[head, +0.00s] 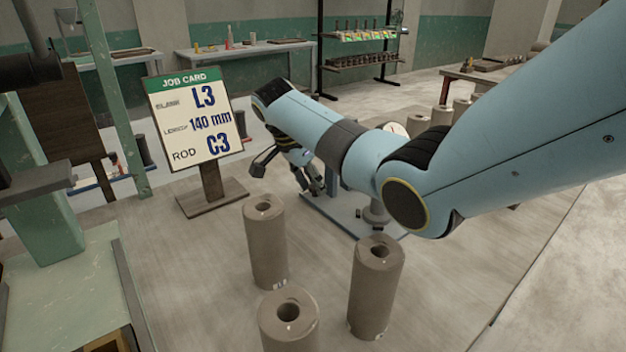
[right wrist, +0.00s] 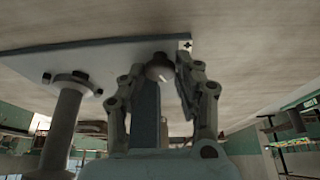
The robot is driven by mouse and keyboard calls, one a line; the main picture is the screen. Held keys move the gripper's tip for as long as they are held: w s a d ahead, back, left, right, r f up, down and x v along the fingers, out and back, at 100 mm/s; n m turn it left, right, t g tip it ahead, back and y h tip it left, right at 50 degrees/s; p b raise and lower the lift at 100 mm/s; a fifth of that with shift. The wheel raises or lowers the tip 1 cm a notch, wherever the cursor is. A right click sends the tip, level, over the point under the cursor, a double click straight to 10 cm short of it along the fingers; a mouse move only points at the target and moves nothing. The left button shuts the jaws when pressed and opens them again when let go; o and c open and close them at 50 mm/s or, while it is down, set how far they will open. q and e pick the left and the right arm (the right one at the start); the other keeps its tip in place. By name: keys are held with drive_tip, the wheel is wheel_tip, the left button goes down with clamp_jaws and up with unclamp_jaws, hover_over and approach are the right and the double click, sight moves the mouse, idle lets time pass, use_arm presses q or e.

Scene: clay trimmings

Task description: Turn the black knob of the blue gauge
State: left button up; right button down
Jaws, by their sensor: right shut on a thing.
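The blue gauge (head: 348,212) stands on the floor or bench surface beyond the grey cylinders, with a flat blue base and an upright partly hidden by my right arm. Its base also shows in the right wrist view (right wrist: 100,58). My right gripper (head: 288,178) is at the gauge's upright. In the right wrist view, its two fingers (right wrist: 160,72) straddle a rounded dark-grey knob (right wrist: 159,66) beside the blue upright (right wrist: 145,112), and it is shut on the knob. The exact finger contact is hard to see. My left gripper is not in view.
Three grey hollow cylinders (head: 265,240) stand in front of the gauge. A job card (head: 197,118) on a wooden stand is to its left. A grey post (right wrist: 62,130) rises from the gauge base. A green machine (head: 50,215) fills the left side.

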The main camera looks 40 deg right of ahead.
drive_tip(key=shift+w+m+g+y, duration=0.1)
drive_tip(key=shift+m+g+y, duration=0.4)
drive_tip(key=shift+m, duration=1.5)
drive_tip(key=c, duration=0.9)
unclamp_jaws()
drive_tip(key=shift+c, duration=0.2)
drive_tip(key=v, duration=1.2)
drive_tip(key=shift+w, duration=0.25)
drive_tip(key=shift+a+f, duration=0.1)
drive_tip(key=shift+f, duration=0.05)
